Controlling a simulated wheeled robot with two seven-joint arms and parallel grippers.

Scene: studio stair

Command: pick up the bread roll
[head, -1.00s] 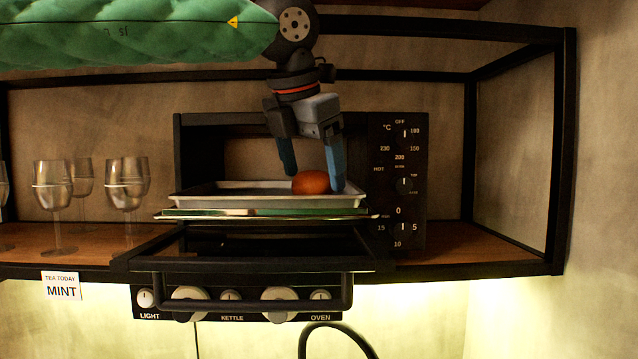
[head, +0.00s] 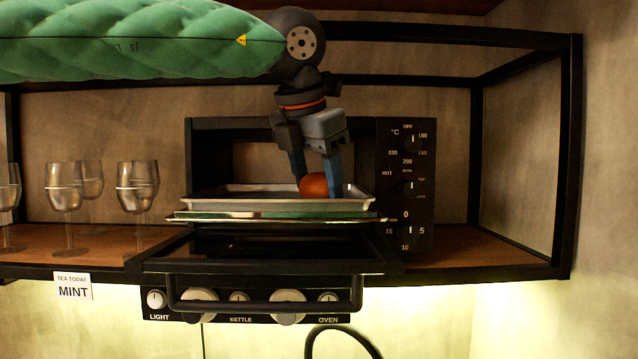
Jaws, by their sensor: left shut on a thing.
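The bread roll (head: 314,187) is a small, rounded, orange-brown roll on the right part of a shallow pale tray (head: 240,204). My left gripper (head: 316,182) comes down from above, with its blue fingers on either side of the roll. It is shut on the roll, and the fingers partly cover the roll's sides. The roll appears to be still at tray level; I cannot tell whether it touches the tray. My right gripper is not in view.
The tray sits at the mouth of a black toaster oven (head: 405,220) with its door (head: 262,250) folded down. Several stemmed glasses (head: 65,190) stand left on the wooden shelf (head: 465,248). A black frame (head: 568,160) bounds the shelf. A "MINT" card (head: 73,288) hangs from the shelf edge.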

